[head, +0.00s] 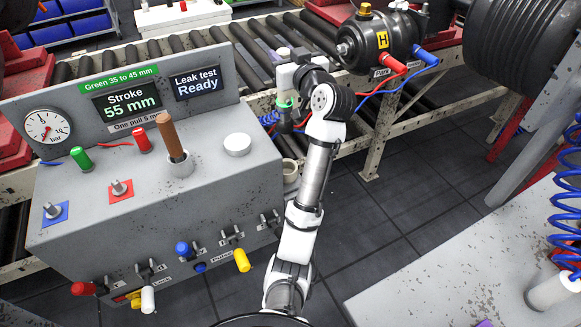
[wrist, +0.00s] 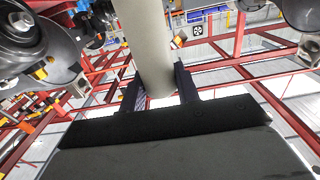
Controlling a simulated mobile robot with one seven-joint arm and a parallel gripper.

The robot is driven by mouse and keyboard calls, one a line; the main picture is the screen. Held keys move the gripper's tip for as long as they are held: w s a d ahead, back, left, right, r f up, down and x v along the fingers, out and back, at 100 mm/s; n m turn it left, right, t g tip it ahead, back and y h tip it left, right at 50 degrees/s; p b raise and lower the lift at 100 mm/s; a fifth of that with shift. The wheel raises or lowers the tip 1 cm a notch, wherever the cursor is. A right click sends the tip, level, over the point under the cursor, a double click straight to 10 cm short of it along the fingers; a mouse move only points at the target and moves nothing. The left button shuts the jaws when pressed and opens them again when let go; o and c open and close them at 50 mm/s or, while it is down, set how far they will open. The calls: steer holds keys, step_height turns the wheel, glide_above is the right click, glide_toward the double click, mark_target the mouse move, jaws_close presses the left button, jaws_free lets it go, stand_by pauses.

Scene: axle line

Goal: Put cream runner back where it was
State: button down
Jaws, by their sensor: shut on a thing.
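In the wrist view, my gripper (wrist: 160,88) is shut on a smooth cream cylinder, the cream runner (wrist: 145,38). The runner stands between the two dark fingers and runs out of the top of the picture, so its far end is hidden. The roof behind it shows that the wrist camera looks upward. In the head view, my arm's end is bent over the roller line, right of the grey console (head: 215,205); the fingers and runner are too small there to tell clearly.
A cream cup-like piece (head: 290,170) sits low beside the console, partly behind my arm. A black cylinder (head: 385,42) with red and blue hoses stands close right of my arm's end. A brown lever (head: 171,138) rises from the console. Dark floor (head: 390,215) lies clear at right.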

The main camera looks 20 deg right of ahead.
mark_target(290, 127)
steer(key=shift+w+d+r, duration=0.1)
steer(key=shift+w+r, duration=0.05)
steer(key=shift+w, duration=0.05)
steer(key=shift+f, duration=0.2)
step_height(290, 127, down, 20)
steer(key=shift+r+p, duration=0.25)
steer(key=shift+p, duration=0.7)
steer(key=shift+f, duration=0.15)
steer(key=c, duration=1)
jaws_free()
